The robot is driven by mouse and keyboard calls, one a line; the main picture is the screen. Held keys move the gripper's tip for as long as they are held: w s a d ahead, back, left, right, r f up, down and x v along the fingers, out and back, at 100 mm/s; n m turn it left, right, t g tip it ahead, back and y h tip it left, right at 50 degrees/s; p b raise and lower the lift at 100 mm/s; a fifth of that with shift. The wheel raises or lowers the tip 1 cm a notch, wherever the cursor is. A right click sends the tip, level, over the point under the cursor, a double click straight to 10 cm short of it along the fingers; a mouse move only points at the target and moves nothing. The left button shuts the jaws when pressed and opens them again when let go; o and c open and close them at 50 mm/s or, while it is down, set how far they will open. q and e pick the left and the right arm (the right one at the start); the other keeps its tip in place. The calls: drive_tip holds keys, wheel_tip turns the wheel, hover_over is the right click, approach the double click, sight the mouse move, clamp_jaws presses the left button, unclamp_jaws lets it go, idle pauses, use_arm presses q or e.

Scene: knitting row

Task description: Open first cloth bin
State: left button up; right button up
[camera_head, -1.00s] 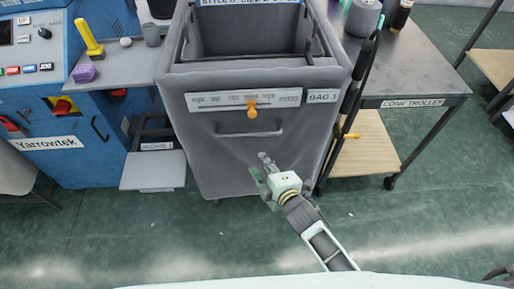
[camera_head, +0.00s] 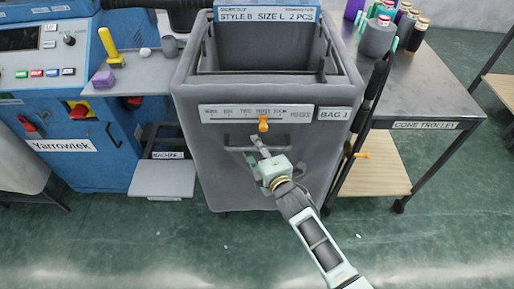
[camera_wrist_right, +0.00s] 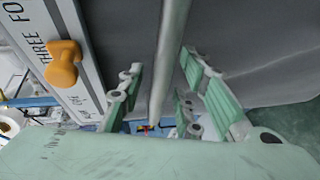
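The grey cloth bin (camera_head: 215,165), labelled BAG 1, stands in the middle of the head view. Its top is open and its inside looks empty. A horizontal bar handle (camera_head: 232,141) is on its front, below a scale plate (camera_head: 225,114) with an orange knob (camera_head: 263,124). My right gripper (camera_head: 256,147) is at the handle and hides part of it. In the right wrist view, the handle bar (camera_wrist_right: 174,45) runs between the spread fingers of the right gripper (camera_wrist_right: 162,68), which is open. The orange knob (camera_wrist_right: 62,62) shows at left. My left gripper is not in view.
The cone trolley (camera_head: 450,88) with several yarn cones stands close at right. Green floor is free in front.

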clamp_jaws()
idle(0.6)
